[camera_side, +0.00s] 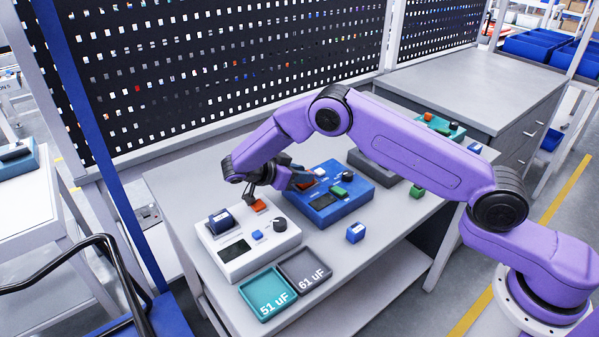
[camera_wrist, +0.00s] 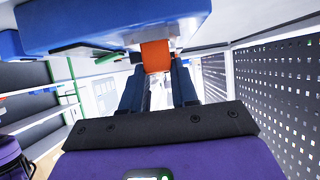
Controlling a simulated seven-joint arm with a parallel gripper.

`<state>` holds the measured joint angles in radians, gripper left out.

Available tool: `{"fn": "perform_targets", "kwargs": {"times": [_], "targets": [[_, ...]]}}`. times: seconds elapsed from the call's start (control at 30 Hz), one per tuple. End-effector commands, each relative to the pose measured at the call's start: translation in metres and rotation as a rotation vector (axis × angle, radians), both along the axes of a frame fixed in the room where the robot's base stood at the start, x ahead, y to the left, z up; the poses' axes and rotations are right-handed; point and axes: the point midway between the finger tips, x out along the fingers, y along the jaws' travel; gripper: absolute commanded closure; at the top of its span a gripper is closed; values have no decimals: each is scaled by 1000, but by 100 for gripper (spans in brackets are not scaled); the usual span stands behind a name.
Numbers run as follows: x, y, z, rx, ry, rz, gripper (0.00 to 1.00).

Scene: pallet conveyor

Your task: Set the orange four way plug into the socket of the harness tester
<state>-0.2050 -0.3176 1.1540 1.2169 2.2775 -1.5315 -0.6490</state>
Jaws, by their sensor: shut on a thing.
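The orange plug (camera_wrist: 155,57) is between the tips of my gripper (camera_wrist: 157,76) in the wrist view, and my gripper is shut on it. A large blue body (camera_wrist: 110,22) fills the top of that view, close to the plug. In the side view, my gripper (camera_side: 252,192) is low over the back of the white tester (camera_side: 243,263), beside the blue tester (camera_side: 340,207). One orange patch shows below the gripper, and another shows on the blue tester. I cannot tell which is the held plug, or whether it touches a socket.
A dark blue block (camera_side: 220,222) sits on the white tester. A teal tray (camera_side: 267,295) and a grey tray (camera_side: 304,268) lie in front. A loose blue block (camera_side: 355,233) and a green block (camera_side: 417,192) are to the right. A black pegboard (camera_side: 220,70) stands behind.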

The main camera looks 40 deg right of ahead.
Motion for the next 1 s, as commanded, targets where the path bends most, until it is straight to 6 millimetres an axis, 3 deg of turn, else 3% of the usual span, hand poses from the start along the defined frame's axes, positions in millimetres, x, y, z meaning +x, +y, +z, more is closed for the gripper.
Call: {"fn": "perform_targets", "kwargs": {"times": [0.27, 0.3, 0.37, 0.57, 0.67, 1.0], "targets": [[0, 0, 0, 0, -1, 0, 100], [0, 0, 0, 0, -1, 0, 62], [0, 0, 0, 0, -1, 0, 42], [0, 0, 0, 0, -1, 0, 42], [0, 0, 0, 0, 0, 0, 16], [0, 0, 2, 0, -1, 0, 16]]}}
